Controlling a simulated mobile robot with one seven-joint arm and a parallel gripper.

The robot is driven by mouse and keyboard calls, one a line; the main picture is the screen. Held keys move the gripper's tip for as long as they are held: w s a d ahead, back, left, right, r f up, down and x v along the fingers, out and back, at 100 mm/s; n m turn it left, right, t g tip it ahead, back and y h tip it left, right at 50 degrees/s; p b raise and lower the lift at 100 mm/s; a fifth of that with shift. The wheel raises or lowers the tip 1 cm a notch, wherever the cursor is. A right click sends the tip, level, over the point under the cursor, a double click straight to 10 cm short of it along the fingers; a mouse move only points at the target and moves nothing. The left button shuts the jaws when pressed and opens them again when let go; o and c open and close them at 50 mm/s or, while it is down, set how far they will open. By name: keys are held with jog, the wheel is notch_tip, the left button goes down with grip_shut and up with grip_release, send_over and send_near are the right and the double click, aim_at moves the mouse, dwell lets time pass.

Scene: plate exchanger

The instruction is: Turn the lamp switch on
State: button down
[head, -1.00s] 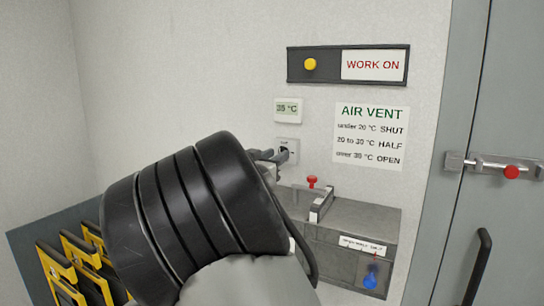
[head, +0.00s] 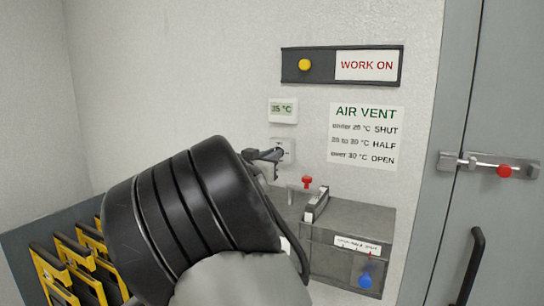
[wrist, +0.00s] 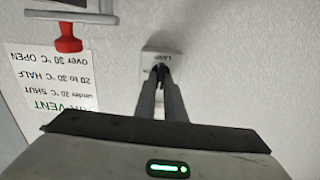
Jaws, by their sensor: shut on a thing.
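The lamp switch (head: 288,146) is a small pale plate on the wall, below the temperature display. In the wrist view its plate (wrist: 148,56) shows upside down with a LAMP label. My gripper (wrist: 160,76) reaches it with two long grey fingers, close together at the plate's middle. They are shut on the switch's small lever, which the fingertips mostly hide. In the head view my gripper (head: 275,154) is at the plate, partly behind my black wrist. I cannot tell the lever's exact position.
A grey box with a red knob (head: 307,182) and a blue knob (head: 365,281) sits below right. The AIR VENT sign (head: 362,136), WORK ON panel (head: 368,65) and 35 °C display (head: 283,110) are on the wall. Yellow-framed plates (head: 75,262) stand lower left; a latched door is right.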

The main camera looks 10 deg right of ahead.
jog(key=shift+s+d+f+m+b, duration=0.15)
jog(key=shift+m+b, duration=2.2)
jog(key=shift+m, duration=1.95)
jog(key=shift+w+f+m+b, duration=0.15)
jog(key=shift+m+b, duration=2.2)
jog(key=shift+m, duration=1.95)
jog(key=shift+s+r+m, duration=0.1)
jog(key=shift+m, duration=0.2)
jog(key=c, duration=1.8)
grip_release()
jog(key=shift+c, duration=0.2)
jog(key=shift+s, duration=0.1)
jog(key=v, duration=1.7)
